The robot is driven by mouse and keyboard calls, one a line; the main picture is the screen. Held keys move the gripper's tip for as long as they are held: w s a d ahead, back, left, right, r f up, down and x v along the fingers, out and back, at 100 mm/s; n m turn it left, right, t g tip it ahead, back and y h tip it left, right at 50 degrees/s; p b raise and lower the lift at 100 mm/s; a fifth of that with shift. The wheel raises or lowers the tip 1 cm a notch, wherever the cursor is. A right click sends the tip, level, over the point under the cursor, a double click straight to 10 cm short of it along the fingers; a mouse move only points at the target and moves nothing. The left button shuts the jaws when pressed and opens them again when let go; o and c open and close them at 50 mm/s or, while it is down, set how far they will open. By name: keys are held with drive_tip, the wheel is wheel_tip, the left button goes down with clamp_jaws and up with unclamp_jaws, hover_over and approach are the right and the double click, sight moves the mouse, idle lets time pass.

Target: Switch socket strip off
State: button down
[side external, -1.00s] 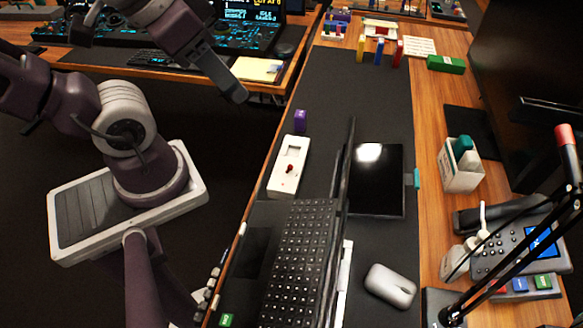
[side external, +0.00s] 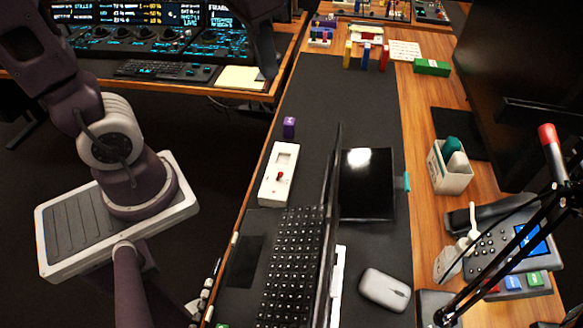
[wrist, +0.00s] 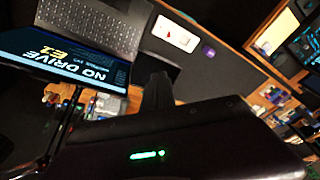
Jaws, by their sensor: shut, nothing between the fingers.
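A long white box (side external: 265,190) with a recessed top and a small red switch-like part (side external: 280,176) lies on the dark desk mat, beyond the laptop keyboard. It looks like the socket strip, but I cannot make out sockets. Which way the red part is set is too small to tell. The white box also shows at the top of the wrist view (wrist: 165,36). My gripper (side external: 267,69) is shut and empty, at the top of the side view, apart from the box. Its dark fingers (wrist: 158,90) show in the middle of the wrist view.
A purple block (side external: 289,127) stands just beyond the box. The open laptop (side external: 290,265) is close by, its screen rising beside the box. A dark tablet (side external: 367,190), a mouse (side external: 385,290), a phone (side external: 505,245) and a lamp are further right.

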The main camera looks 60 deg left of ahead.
sight(279, 177)
drive_tip(key=w+f+m+g+y, duration=0.1)
drive_tip(key=w+f+g, duration=0.4)
drive_tip(key=w+f, duration=0.7)
drive_tip(key=w+a+f+m+g+y, duration=0.1)
drive_tip(key=w+f, duration=0.3)
drive_tip(key=f, duration=1)
drive_tip(key=shift+g+y, duration=0.3)
drive_tip(key=shift+g, duration=0.5)
drive_tip(key=shift+w, duration=0.1)
drive_tip(key=x, duration=1)
drive_tip(key=shift+a+f, duration=0.1)
drive_tip(key=shift+f, duration=0.05)
drive_tip(key=s, duration=0.1)
drive_tip(key=s+r, duration=0.1)
drive_tip(key=shift+s+a, duration=0.3)
drive_tip(key=shift+a, duration=0.05)
drive_tip(key=shift+s+a, duration=0.15)
drive_tip(key=shift+s, duration=0.35)
